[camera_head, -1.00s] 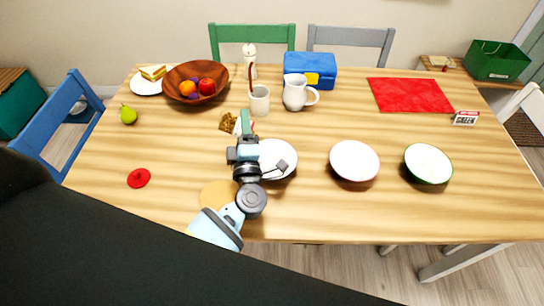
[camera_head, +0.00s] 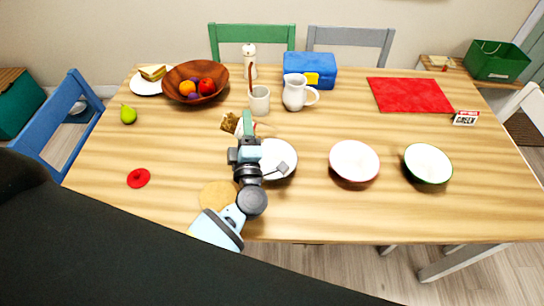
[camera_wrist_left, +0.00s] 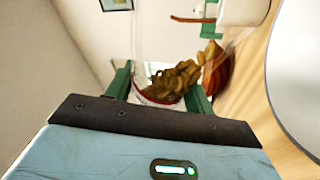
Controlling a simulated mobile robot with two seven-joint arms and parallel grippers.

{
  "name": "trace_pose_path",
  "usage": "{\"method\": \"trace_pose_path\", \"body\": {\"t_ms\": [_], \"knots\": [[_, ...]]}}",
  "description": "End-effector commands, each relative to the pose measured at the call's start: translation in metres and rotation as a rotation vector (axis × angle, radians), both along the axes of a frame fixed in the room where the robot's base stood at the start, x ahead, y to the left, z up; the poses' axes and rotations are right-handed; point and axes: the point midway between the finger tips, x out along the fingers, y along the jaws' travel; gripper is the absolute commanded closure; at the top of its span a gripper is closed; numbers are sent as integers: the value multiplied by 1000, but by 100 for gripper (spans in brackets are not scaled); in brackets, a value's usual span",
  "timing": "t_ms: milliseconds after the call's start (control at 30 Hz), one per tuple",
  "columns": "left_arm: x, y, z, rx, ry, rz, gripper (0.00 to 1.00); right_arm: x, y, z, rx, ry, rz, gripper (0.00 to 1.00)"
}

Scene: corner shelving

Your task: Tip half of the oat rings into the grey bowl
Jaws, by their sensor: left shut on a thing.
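My left gripper (camera_head: 244,138) is shut on a small white and red container (camera_head: 243,130). The brown oat rings (camera_head: 230,122) show at its mouth, which faces the upper left. In the left wrist view the oat rings (camera_wrist_left: 175,80) are heaped at the container's (camera_wrist_left: 148,97) opening, between the green fingers. The container looks tilted. A pale bowl with a grey rim (camera_head: 290,160) sits just right of the gripper, partly hidden by my arm. It seems to be the grey bowl, and its curved edge (camera_wrist_left: 275,75) shows at the right of the left wrist view. My right gripper is not in view.
A red-brown bowl (camera_head: 355,160) and a green-rimmed bowl (camera_head: 428,164) stand to the right. A mug (camera_head: 260,101), a white jug (camera_head: 295,93) and a wooden fruit bowl (camera_head: 170,85) stand behind the gripper. A red lid (camera_head: 139,178) lies left. The front right table is clear.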

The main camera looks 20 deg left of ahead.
Motion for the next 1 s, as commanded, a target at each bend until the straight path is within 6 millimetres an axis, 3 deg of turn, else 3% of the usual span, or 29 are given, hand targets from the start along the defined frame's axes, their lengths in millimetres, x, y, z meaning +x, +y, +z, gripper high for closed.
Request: {"method": "trace_pose_path", "body": {"t_ms": [1000], "knots": [[1,-4,0,60,4,0,82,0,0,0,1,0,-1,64]]}}
